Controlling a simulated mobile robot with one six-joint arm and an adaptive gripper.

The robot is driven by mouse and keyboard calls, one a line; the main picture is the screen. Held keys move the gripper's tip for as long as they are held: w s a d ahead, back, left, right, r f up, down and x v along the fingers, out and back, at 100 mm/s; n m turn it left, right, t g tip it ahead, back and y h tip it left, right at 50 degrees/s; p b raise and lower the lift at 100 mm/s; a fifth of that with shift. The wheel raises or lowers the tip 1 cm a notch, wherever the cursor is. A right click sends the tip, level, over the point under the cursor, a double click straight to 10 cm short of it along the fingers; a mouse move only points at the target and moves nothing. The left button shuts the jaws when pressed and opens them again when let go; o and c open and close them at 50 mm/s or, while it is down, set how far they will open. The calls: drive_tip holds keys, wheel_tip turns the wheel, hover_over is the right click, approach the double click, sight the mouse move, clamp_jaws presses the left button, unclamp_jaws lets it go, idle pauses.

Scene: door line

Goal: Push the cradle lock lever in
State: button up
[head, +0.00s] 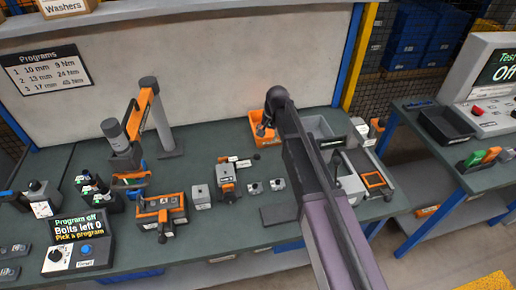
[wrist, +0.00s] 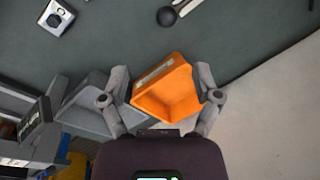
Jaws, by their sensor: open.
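My gripper (head: 266,124) is open and empty in the head view, high over the bench near an orange bin. In the wrist view its fingers (wrist: 160,98) are spread, with the orange bin (wrist: 168,90) showing between them. A grey and orange fixture (head: 158,207) with a dark knob at its front stands left of centre on the bench. A smaller orange and dark fixture (head: 227,181) stands right of it. I cannot tell for certain which one is the cradle. A black ball-ended lever (wrist: 168,15) shows at the top of the wrist view, apart from my fingers.
A grey bin (wrist: 88,97) sits beside the orange bin. A tool stand (head: 165,125) rises at the back left. The program box (head: 78,250) is at the front left. Small grey blocks (head: 201,196) lie near the fixtures. A second bench (head: 470,180) stands right across a gap.

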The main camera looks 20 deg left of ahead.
sight(258, 154)
drive_tip(key=shift+w+a+r, duration=0.15)
drive_tip(key=shift+w+a, duration=0.05)
drive_tip(key=shift+a, duration=0.3)
drive_tip(key=shift+f, duration=0.25)
drive_tip(key=a+f+b, duration=0.1)
drive_tip(key=f+b, duration=0.7)
drive_tip(key=b, duration=0.1)
drive_tip(key=a+f+b, duration=0.1)
drive_tip(key=f+b, duration=0.3)
drive_tip(key=f, duration=0.1)
drive_tip(key=shift+a+b, duration=0.3)
idle(0.6)
